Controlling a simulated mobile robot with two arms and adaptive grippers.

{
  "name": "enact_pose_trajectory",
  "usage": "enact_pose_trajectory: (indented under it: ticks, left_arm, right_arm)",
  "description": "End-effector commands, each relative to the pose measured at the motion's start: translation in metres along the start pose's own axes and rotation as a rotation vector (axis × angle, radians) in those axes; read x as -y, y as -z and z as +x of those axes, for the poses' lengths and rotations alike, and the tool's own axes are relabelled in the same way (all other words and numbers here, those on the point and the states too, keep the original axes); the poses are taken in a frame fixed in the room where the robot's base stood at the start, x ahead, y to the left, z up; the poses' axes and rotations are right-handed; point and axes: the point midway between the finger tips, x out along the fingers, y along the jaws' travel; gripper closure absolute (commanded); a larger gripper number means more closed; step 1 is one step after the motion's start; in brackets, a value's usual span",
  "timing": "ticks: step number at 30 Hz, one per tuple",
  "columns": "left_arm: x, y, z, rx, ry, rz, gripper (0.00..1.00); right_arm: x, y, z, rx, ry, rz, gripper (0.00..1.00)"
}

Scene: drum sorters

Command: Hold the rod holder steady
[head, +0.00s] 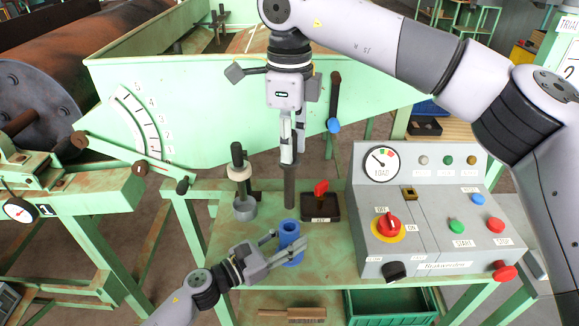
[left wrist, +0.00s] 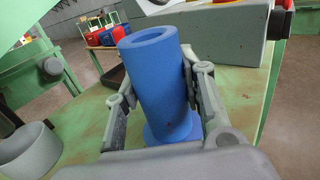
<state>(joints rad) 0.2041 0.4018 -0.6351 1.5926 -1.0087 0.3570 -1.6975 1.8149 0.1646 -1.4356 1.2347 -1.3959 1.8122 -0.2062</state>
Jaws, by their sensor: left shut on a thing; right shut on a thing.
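The rod holder is a blue hollow upright cylinder (head: 290,232) on the green table, and it also shows large in the left wrist view (left wrist: 155,85). My left gripper (head: 287,241) is shut on it from the front, one finger on each side. The holder's round opening is at its top, and I see nothing sticking out of it in the left wrist view. My right gripper (head: 292,157) points down and is shut on a dark grey upright rod (head: 290,187). The rod's lower end appears just above and behind the holder in the head view.
A grey cup-shaped part (head: 245,208) stands left of the holder. A dark tray with a red handle (head: 321,203) lies right of the rod. The grey control box (head: 430,225) fills the table's right side. A green bin (head: 390,305) sits below the front.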

Motion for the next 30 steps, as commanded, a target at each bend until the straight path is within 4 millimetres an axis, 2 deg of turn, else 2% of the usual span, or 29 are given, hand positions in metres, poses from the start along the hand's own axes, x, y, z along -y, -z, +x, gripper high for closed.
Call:
enact_pose_trajectory:
  ticks: [4, 13, 14, 24, 30]
  left_arm:
    - [0.0002, 0.0013, -0.0003, -0.002, 0.000, -0.001, 0.99]
    - [0.0001, 0.0012, -0.0002, -0.002, 0.000, -0.001, 0.99]
    - [0.0001, 0.0012, -0.0002, -0.002, 0.000, -0.001, 0.62]
    - [-0.0001, 0.0002, 0.0000, -0.001, 0.000, 0.000, 0.40]
    - [-0.0001, -0.0001, 0.0000, 0.000, 0.000, 0.000, 0.40]
  right_arm:
    - [0.0001, 0.0000, -0.0132, 0.001, 0.002, 0.001, 1.00]
    - [0.0000, 0.0001, -0.0155, 0.001, 0.001, 0.000, 1.00]
    - [0.0000, 0.0001, -0.0154, 0.001, 0.001, 0.000, 1.00]
    - [0.0000, 0.0001, -0.0152, 0.001, 0.001, 0.000, 1.00]
    - [0.0001, 0.0001, -0.0151, 0.001, 0.001, 0.000, 1.00]
